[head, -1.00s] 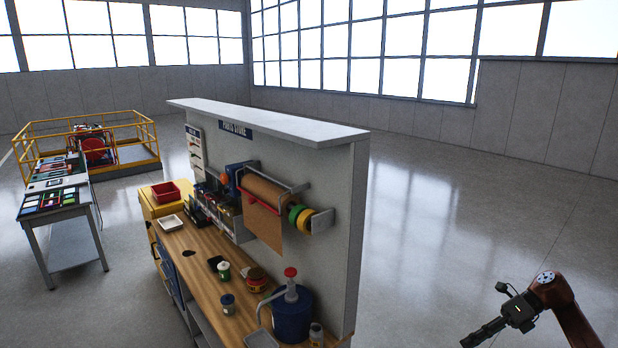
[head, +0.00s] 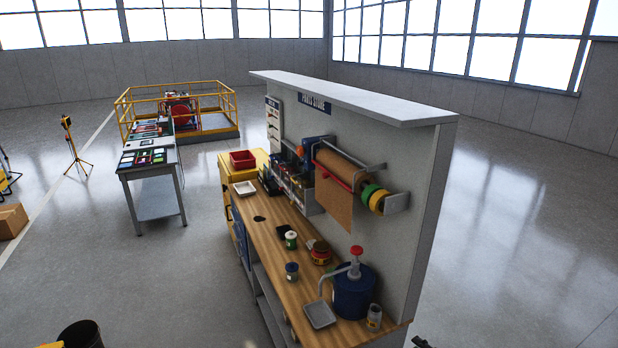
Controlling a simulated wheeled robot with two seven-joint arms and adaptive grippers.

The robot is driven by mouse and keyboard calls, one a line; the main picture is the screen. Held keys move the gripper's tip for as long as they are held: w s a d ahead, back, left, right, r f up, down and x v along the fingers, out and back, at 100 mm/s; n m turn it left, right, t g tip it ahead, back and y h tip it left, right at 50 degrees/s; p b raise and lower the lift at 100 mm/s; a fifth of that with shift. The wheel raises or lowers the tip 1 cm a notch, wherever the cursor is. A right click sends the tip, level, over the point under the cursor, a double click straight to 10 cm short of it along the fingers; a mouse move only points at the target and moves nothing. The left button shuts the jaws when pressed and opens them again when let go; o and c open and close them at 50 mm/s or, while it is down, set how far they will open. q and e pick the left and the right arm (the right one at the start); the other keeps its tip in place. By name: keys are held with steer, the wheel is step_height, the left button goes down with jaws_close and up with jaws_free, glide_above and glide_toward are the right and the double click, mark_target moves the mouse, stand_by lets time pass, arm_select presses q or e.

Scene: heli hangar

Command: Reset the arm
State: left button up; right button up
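Only a small dark piece, which looks like part of my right arm (head: 421,342), shows at the bottom edge, just right of the workbench. The fingers of my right gripper are below the picture, so their opening and anything in them are hidden. My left arm and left gripper are not in view.
A parts-store bench (head: 272,238) with a tall back panel (head: 440,190) stands in the middle, carrying a blue pump container (head: 353,292) and small jars. A table (head: 150,170), yellow-railed platform (head: 215,133), tripod (head: 73,145), cardboard box (head: 11,221) and dark bin (head: 81,335) are left. Floor right is clear.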

steer(key=s+d+f+m+g+h, duration=0.1)
steer(key=s+f+m+g+h, duration=0.1)
steer(key=s+f+m+h, duration=0.5)
steer(key=s+d+f+m+g+h, duration=0.1)
steer(key=s+f+m+g+h, duration=0.15)
steer(key=s+m, duration=0.8)
steer(key=s+a+f+m+g, duration=0.2)
steer(key=s+m+g, duration=0.1)
steer(key=s, duration=0.7)
steer(key=s+a+f+m+g, duration=0.1)
steer(key=s+m+g, duration=0.25)
steer(key=s, duration=0.75)
steer(key=s+a+f+y+b, duration=0.2)
steer(key=f+b, duration=1.1)
steer(key=f, duration=3.2)
arm_select(q)
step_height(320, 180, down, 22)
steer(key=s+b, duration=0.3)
steer(key=b, duration=0.6)
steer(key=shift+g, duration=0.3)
arm_select(e)
steer(key=s+f+g, duration=0.2)
steer(key=s+f, duration=1.9)
steer(key=f, duration=0.4)
steer(key=shift+s+n+h, duration=0.35)
steer(key=shift+n, duration=0.05)
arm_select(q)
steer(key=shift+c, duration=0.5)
arm_select(e)
steer(key=shift+f, duration=0.1)
